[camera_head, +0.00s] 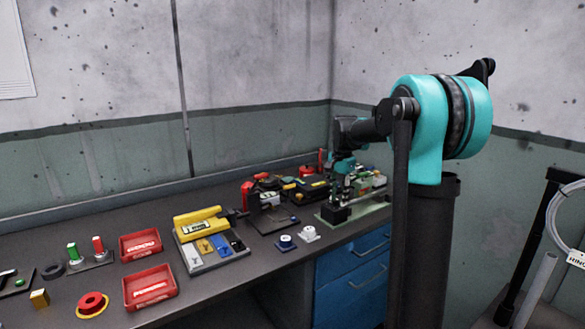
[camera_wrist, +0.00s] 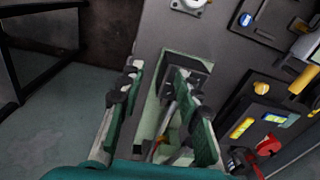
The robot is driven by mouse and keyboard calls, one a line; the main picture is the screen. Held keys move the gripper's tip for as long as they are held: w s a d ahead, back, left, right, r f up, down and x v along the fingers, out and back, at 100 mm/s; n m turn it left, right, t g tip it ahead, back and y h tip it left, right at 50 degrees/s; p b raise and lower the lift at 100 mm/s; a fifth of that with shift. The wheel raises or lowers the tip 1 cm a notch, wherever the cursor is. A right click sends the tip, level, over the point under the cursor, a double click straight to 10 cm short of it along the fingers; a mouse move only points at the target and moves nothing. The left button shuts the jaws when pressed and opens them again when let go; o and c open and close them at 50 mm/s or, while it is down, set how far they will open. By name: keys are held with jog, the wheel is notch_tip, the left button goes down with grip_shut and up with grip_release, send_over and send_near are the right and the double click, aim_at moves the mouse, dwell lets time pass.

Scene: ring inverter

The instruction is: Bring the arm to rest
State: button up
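My gripper (camera_head: 341,185) is at the back right of the workbench, low above a pale green base plate (camera_head: 370,217) with a dark block (camera_head: 335,214) on it. In the wrist view my gripper (camera_wrist: 155,82) shows two teal fingers with dark pads, set apart. No object is clearly held between them. The green plate (camera_wrist: 150,110) and a dark block lie below and between the fingers, partly hidden by them. I cannot tell whether the fingers touch anything there. My teal and black arm reaches forward over the bench from the right.
Blue drawers (camera_head: 350,285) are below. A black frame (camera_head: 530,250) stands at right.

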jog(key=s+d+f+n+t, duration=0.1)
jog(key=s+f+n, duration=0.2)
jog(key=s+f, duration=0.3)
jog(key=s+d+f+n+t, duration=0.1)
jog(key=s+f+n, duration=0.3)
jog(key=s, duration=1.1)
jog(key=s+d+f+n+t, duration=0.1)
jog(key=s+f+n, duration=0.2)
jog(key=s+f, duration=0.5)
jog(key=s, duration=0.2)
jog(key=shift+s+f, duration=0.25)
jog(key=shift+s, duration=0.15)
jog(key=shift+o, duration=0.2)
